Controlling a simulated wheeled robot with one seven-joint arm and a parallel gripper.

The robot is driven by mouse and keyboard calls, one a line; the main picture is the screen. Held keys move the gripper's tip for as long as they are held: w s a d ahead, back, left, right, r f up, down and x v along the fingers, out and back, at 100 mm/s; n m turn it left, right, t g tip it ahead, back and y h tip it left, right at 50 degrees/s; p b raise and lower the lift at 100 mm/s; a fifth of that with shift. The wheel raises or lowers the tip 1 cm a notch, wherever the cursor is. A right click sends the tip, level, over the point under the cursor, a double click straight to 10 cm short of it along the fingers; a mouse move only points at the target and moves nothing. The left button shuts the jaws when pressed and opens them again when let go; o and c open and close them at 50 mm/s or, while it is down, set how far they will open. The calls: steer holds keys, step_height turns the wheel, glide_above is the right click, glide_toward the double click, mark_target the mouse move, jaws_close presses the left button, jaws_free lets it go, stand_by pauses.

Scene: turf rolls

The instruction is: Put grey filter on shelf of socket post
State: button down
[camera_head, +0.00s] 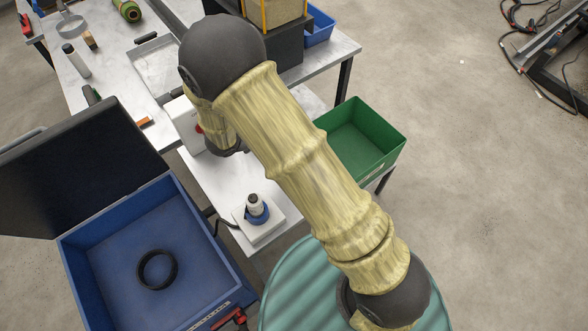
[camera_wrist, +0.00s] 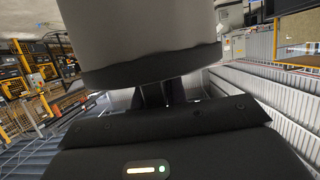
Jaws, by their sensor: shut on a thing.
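A large grey cylinder with a black rim, which looks like the grey filter (camera_wrist: 140,35), fills the top of the wrist view. My gripper (camera_wrist: 162,95) is shut on it, with its fingers at the black rim. The filter's far end is cut off by the picture's edge. In the head view my arm crosses the middle, and I cannot make out the gripper or the filter there. A white box with a red spot (camera_head: 183,122) shows partly behind my arm; I cannot tell whether it belongs to the socket post. No shelf of the post is clearly seen.
A blue case (camera_head: 205,262) with a raised dark lid holds a black ring (camera_head: 157,270). A white-topped bench (camera_head: 95,105) carries tools and a tray. A green bin (camera_head: 390,140) stands right of my arm.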

steer(key=shift+s, duration=0.15)
step_height(320, 180, down, 6)
steer(key=shift+a+r+p, duration=0.1)
steer(key=shift+r+p, duration=0.1)
steer(key=shift+p, duration=0.55)
steer(key=shift+f, duration=0.1)
